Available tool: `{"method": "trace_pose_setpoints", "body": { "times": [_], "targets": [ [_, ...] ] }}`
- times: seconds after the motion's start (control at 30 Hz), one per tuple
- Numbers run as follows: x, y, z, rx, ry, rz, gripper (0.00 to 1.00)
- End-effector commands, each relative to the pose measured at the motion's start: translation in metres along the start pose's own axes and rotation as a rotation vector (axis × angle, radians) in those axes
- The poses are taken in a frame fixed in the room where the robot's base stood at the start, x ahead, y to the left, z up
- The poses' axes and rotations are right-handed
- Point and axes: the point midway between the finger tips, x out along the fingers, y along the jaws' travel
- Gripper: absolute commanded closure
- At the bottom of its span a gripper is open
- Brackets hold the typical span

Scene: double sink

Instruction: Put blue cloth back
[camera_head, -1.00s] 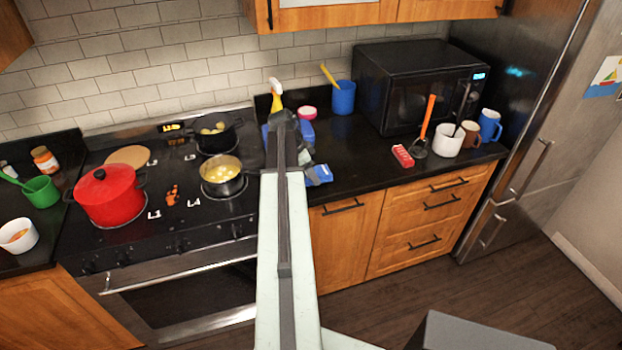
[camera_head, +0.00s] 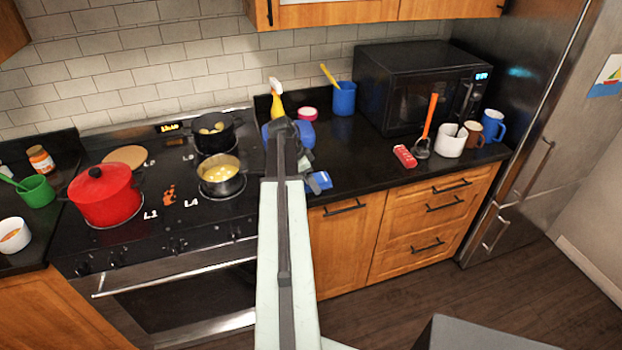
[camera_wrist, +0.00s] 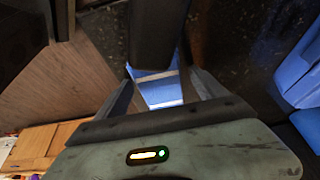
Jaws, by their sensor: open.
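A small blue item with a pale stripe, which looks like the blue cloth (camera_head: 321,181), lies at the front edge of the black counter, right of the stove. It also shows between my fingers in the wrist view (camera_wrist: 160,92), partly hidden by a dark arm part. My gripper (camera_head: 305,163) is open over this counter edge, close to the cloth. Whether the fingers touch it I cannot tell. A larger blue object (camera_head: 306,133) sits behind the gripper, partly covered by my arm; its shape is unclear. It appears at the right of the wrist view (camera_wrist: 300,70).
A yellow spray bottle (camera_head: 276,98), a blue cup (camera_head: 344,98) and a microwave (camera_head: 410,85) stand behind. A red packet (camera_head: 404,156), a ladle (camera_head: 424,145) and mugs (camera_head: 492,126) are to the right. Pots (camera_head: 220,175) stand on the stove at left. Counter between is clear.

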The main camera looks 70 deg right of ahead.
Motion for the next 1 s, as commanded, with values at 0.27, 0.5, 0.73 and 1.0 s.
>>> {"method": "trace_pose_setpoints", "body": {
  "times": [0.27, 0.5, 0.73, 1.0],
  "targets": [
    [-0.017, 0.0, -0.003, -0.001, 0.0, 0.0, 0.19],
    [-0.068, 0.0, -0.005, -0.002, 0.0, -0.001, 0.19],
    [-0.117, 0.0, -0.004, -0.002, 0.0, 0.0, 0.19],
    [-0.123, 0.0, -0.001, 0.0, 0.0, 0.0, 0.19]
  ]
}}
